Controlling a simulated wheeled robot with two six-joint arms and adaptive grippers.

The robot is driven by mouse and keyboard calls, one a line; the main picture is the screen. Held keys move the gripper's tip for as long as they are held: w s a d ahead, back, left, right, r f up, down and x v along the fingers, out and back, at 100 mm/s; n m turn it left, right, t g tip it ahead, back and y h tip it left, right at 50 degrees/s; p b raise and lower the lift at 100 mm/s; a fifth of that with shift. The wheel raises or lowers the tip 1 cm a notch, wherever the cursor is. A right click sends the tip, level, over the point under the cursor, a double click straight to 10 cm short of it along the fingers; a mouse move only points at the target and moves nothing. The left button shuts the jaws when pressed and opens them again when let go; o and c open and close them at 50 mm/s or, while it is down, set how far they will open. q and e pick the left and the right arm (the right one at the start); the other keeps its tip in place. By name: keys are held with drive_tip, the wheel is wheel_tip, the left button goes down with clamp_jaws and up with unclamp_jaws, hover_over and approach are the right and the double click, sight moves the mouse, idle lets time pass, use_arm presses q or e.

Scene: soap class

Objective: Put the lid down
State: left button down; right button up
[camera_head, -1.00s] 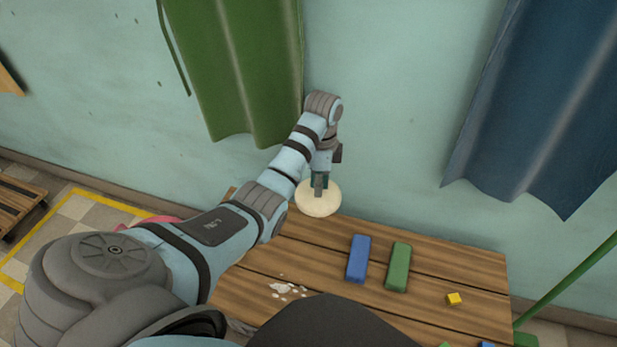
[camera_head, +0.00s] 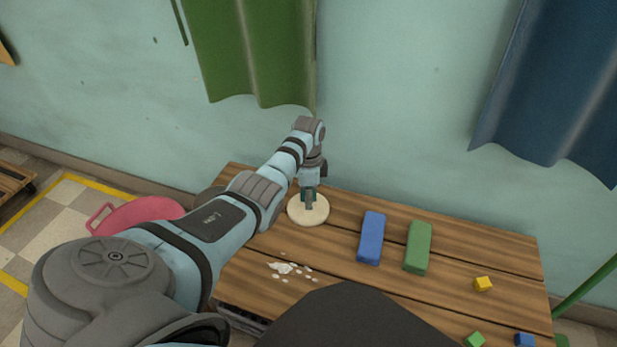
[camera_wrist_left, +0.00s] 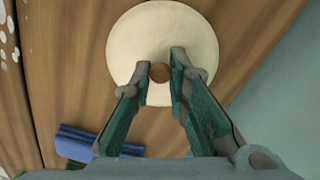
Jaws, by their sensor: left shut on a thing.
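The lid is a round cream disc (camera_head: 322,211) with a small brown knob, at the back left of the wooden table. It lies flat, at or just above the boards; I cannot tell whether it touches them. My left gripper (camera_head: 309,203) reaches down over it and is shut on its knob. In the left wrist view the lid (camera_wrist_left: 130,35) fills the upper middle, with the knob (camera_wrist_left: 160,72) between the fingertips of my left gripper (camera_wrist_left: 161,74). My right gripper is out of view.
On the table (camera_head: 340,275) stand a blue block (camera_head: 371,238) and a green block (camera_head: 417,247), right of the lid. A yellow cube (camera_head: 483,284) and small green and blue cubes are farther right. White spots (camera_head: 285,268) mark the front left. A pink object (camera_head: 140,214) is beyond the left edge.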

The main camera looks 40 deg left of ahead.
use_arm(q)
drive_tip(key=shift+f, duration=0.35)
drive_tip(key=shift+r, duration=0.1)
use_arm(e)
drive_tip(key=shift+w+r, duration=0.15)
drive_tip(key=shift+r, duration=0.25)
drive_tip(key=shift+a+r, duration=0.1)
use_arm(q)
drive_tip(key=c, duration=1.5)
unclamp_jaws()
drive_tip(key=shift+c, duration=0.2)
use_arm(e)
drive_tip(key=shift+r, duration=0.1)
use_arm(q)
wheel_tip(320, 180, up, 5)
drive_tip(key=p, duration=0.3)
drive_tip(key=shift+w+a, duration=0.1)
wheel_tip(320, 180, up, 7)
drive_tip(key=p, duration=0.4)
drive_tip(key=shift+w+a, duration=0.15)
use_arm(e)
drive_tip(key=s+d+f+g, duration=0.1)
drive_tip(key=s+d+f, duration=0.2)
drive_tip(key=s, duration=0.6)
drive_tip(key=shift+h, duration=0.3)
